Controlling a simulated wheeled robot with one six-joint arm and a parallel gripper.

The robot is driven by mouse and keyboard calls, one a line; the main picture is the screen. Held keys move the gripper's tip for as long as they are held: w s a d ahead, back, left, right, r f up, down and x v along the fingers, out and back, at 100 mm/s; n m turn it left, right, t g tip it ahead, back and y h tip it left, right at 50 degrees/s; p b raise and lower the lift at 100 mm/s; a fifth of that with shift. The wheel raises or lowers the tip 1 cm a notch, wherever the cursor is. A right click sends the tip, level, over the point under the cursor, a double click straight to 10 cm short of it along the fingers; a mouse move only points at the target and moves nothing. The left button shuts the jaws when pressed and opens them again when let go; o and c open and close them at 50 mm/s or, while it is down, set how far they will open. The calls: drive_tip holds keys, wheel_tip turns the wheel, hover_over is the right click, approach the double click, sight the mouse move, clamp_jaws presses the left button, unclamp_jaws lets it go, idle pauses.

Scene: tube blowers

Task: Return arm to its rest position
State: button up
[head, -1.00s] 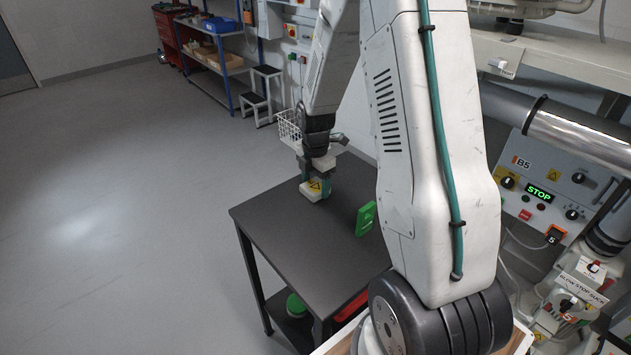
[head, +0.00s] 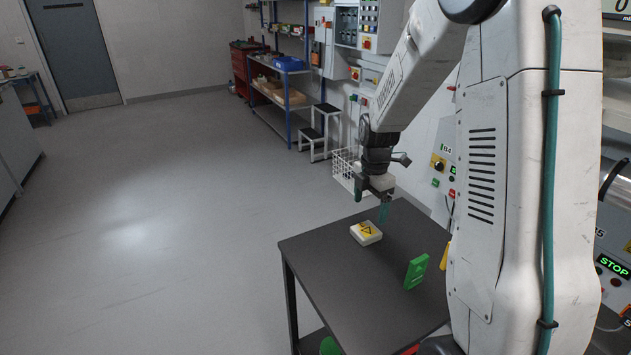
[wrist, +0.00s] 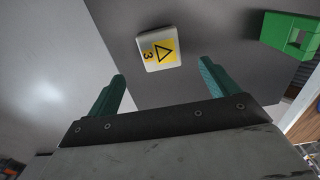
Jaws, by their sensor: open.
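My gripper (head: 372,207) is above the far end of the dark table. Its two green fingers show spread apart in the wrist view (wrist: 160,82), with nothing between them. A white block with a yellow warning label marked 3 (head: 366,233) lies on the table below and in front of the fingers, apart from them. It also shows in the wrist view (wrist: 150,62). My arm reaches down to the gripper from the upper right.
The dark table (head: 330,285) holds a green block (head: 416,271) standing near its right side; it also shows in the wrist view (wrist: 285,30). A white wire basket (head: 345,168) is behind the gripper. Machine panels (head: 612,268) stand at right. The floor at left is clear.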

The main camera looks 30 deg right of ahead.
drive_tip(key=m, duration=0.1)
drive_tip(key=s+m, duration=0.1)
drive_tip(key=shift+a+m, duration=0.15)
drive_tip(key=shift+m, duration=0.15)
drive_tip(key=s+a+r+m, duration=0.5)
drive_tip(key=s+r, duration=0.1)
drive_tip(key=s, duration=0.2)
drive_tip(key=s+a+r+m+t, duration=0.1)
drive_tip(key=s+a+r+m, duration=0.4)
drive_tip(key=s, duration=0.4)
drive_tip(key=s+a+r+m, duration=0.5)
drive_tip(key=s+a+r, duration=0.1)
drive_tip(key=s, duration=0.3)
drive_tip(key=shift+s+a+r+m, duration=0.15)
drive_tip(key=shift+a+r+m, duration=0.1)
drive_tip(key=shift+r+m, duration=0.25)
